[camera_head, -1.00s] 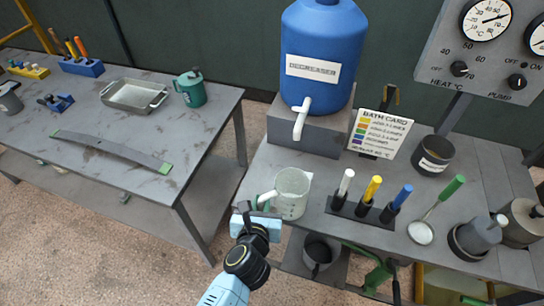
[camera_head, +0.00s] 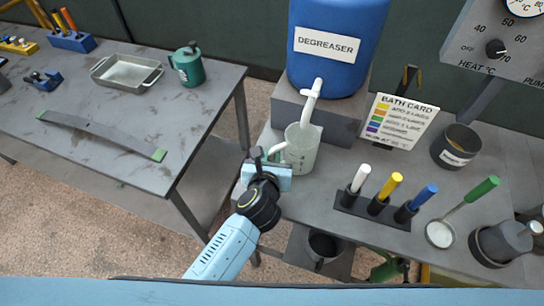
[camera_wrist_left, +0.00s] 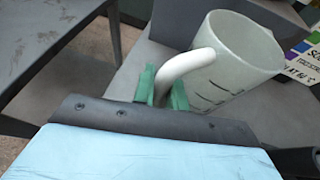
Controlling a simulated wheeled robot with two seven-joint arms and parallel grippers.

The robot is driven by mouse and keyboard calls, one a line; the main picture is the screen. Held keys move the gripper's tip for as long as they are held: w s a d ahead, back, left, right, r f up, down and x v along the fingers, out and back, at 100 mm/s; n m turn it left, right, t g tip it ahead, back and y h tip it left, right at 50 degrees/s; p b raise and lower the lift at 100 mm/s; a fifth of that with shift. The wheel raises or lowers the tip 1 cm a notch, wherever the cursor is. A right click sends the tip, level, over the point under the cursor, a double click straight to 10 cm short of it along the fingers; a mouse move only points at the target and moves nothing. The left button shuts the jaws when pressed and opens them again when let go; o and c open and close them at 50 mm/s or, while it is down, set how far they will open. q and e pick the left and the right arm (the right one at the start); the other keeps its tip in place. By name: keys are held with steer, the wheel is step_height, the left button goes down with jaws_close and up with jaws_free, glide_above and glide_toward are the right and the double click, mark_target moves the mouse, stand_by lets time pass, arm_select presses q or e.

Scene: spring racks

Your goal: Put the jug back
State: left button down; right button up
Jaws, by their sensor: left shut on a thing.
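The jug (camera_head: 301,150) is a pale, translucent measuring jug with dark marks on its side. It is upright at the left edge of the right bench, just under the white spout of the blue degreaser drum. My left gripper (camera_head: 271,160) is at the jug's left side, shut on its handle. In the left wrist view the green fingertips (camera_wrist_left: 162,88) sit on both sides of the white handle, and the jug (camera_wrist_left: 236,60) fills the upper right. I cannot tell whether the jug's base touches the bench. My right gripper is not in view.
The degreaser drum (camera_head: 330,50) stands on a grey block (camera_head: 318,112). A bath card (camera_head: 398,122), a rack of coloured handles (camera_head: 372,207) and a dark labelled pot (camera_head: 457,147) stand to the right. The left table (camera_head: 120,100) holds a metal tray and a green can (camera_head: 187,66).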

arm_select(q)
steer(key=shift+s+r, duration=0.2)
steer(key=shift+s, duration=0.1)
steer(key=shift+w+f, duration=0.1)
steer(key=shift+w, duration=0.05)
steer(key=shift+f, duration=0.2)
steer(key=c, duration=1.4)
jaws_free()
steer(key=shift+r, duration=0.1)
steer(key=shift+c, duration=0.2)
steer(key=shift+r, duration=0.2)
steer(key=p+v, duration=0.1)
steer(key=v, duration=1.1)
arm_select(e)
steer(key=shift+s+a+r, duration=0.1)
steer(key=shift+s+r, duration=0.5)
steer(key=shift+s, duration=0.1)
